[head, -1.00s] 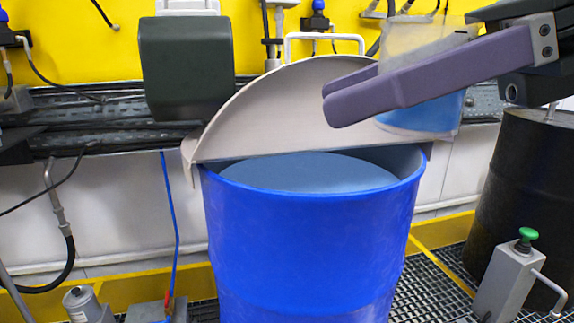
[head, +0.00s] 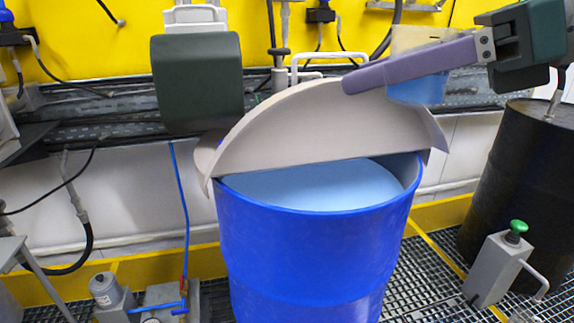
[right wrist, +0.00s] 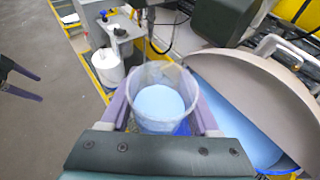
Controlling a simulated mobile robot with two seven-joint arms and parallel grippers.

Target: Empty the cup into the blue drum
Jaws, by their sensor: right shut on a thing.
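The blue drum (head: 310,245) stands upright at the middle of the head view, with light blue liquid (head: 310,187) inside. A beige half-round lid (head: 320,120) covers its far part, and the near part is open. My right gripper (head: 355,82) is shut on a clear cup (head: 418,92) holding light blue liquid. The cup is roughly upright, above and behind the drum's right side. In the right wrist view the cup (right wrist: 160,98) sits between the purple fingers. My left gripper (right wrist: 40,90) shows only at that view's left edge, its fingers apart and empty.
A dark green box (head: 196,82) hangs left of the lid. A black drum (head: 520,180) stands at the right, with a grey green-knobbed post (head: 498,268) before it. Yellow rails and a floor grating surround the blue drum. A white bucket (right wrist: 108,68) shows in the right wrist view.

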